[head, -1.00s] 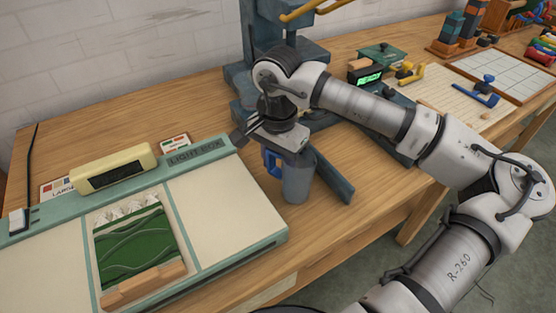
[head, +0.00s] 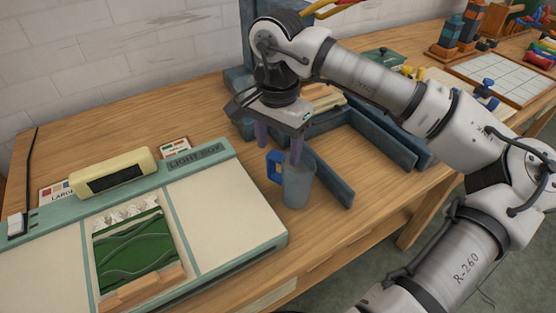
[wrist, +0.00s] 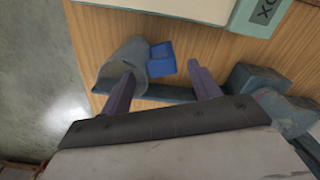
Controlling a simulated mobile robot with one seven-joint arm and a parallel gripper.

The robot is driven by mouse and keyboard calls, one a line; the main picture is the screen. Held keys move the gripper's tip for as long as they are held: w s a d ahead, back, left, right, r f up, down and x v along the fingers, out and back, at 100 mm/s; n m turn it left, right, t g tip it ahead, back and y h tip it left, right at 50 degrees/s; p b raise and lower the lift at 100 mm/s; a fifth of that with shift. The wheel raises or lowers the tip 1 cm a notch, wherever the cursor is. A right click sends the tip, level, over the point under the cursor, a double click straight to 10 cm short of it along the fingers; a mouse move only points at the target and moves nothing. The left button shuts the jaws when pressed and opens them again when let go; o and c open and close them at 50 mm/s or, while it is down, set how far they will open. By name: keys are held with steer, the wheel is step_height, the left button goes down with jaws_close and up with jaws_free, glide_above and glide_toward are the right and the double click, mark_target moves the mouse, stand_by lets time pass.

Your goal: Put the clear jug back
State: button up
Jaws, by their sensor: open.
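The clear jug (head: 298,187), greyish with a blue handle (head: 274,168), stands upright on the wooden table. It is between the light box and a blue-grey bar. My gripper (head: 279,150) is just above it, with two purple fingers pointing down, apart and with nothing held between them. In the wrist view, my gripper (wrist: 163,82) has one finger overlapping the jug (wrist: 118,62) near its rim and the other beyond the handle (wrist: 161,60). I cannot tell whether that finger touches the jug.
The light box (head: 232,203), with a green picture on it, lies left of the jug. The blue-grey bar (head: 328,182) runs close on the jug's right, part of a blue-grey stand behind. The table's front edge is near the jug. Trays and tools lie at the far right.

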step_height(320, 180, up, 6)
steer(key=shift+f, duration=0.1)
stand_by(1.0)
